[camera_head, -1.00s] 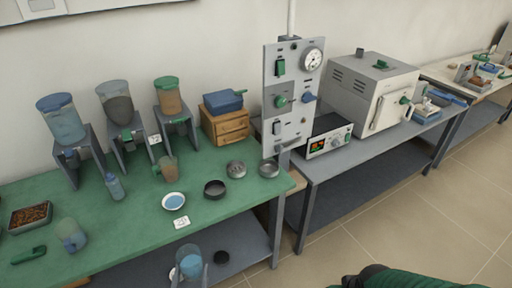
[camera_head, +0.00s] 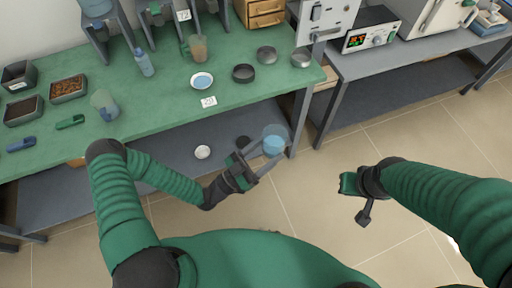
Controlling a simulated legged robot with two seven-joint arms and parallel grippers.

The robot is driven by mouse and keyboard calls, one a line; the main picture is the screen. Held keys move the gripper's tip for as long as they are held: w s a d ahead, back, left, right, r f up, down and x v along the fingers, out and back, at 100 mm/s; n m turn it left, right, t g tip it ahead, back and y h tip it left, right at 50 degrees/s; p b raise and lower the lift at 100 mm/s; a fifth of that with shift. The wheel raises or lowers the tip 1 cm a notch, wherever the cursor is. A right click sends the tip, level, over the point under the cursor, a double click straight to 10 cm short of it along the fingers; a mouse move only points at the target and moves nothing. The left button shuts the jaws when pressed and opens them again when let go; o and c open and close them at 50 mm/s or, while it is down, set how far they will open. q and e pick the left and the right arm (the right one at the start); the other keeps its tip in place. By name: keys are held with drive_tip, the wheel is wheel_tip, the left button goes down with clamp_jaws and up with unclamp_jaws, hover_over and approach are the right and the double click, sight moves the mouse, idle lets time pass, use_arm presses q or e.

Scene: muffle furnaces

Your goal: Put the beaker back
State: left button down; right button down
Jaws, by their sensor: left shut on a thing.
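The clear beaker (camera_head: 275,139) with blue contents is between the long fingers of my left gripper (camera_head: 256,160). The gripper is shut on it. It shows in front of the lower shelf, near the right leg of the green-topped bench. My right gripper (camera_head: 353,198) is over the floor at the right, pointing left. Its fingers are too unclear to tell whether they are open or shut.
The lower shelf (camera_head: 165,166) holds a small white dish (camera_head: 203,152). Tiled floor is clear at the right.

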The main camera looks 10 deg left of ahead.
sight(267, 150)
use_arm(q)
wheel_tip(267, 150, down, 3)
drive_tip(key=w+d+m+g+h, duration=0.2)
drive_tip(key=w+m+g+h, duration=0.1)
drive_tip(key=g, duration=0.2)
drive_tip(key=s+a+r+n+t+y, duration=0.65)
drive_tip(key=r+n+t+y, duration=0.2)
drive_tip(key=t+y, duration=0.25)
drive_tip(key=w+d+f+m+g+h, duration=0.1)
drive_tip(key=f+m+g+h, duration=0.1)
drive_tip(key=m+g+h, duration=0.2)
drive_tip(key=w+d+f+m+g+h, duration=0.1)
drive_tip(key=w+f+m+g+h, duration=0.1)
drive_tip(key=g, duration=0.5)
drive_tip(key=w+d+f+m+g+h, duration=0.1)
drive_tip(key=f+m+g+h, duration=0.3)
drive_tip(key=m+g+h, duration=0.2)
drive_tip(key=shift+w+d+h, duration=0.4)
drive_tip(key=shift+h, duration=0.4)
drive_tip(key=shift+w+d+f+m+g, duration=0.15)
drive_tip(key=shift+f+m+g, duration=0.15)
drive_tip(key=shift+g, duration=0.4)
drive_tip(key=shift+w+d+f+m+g, duration=0.15)
drive_tip(key=shift+m+g, duration=0.2)
drive_tip(key=shift+g, duration=0.35)
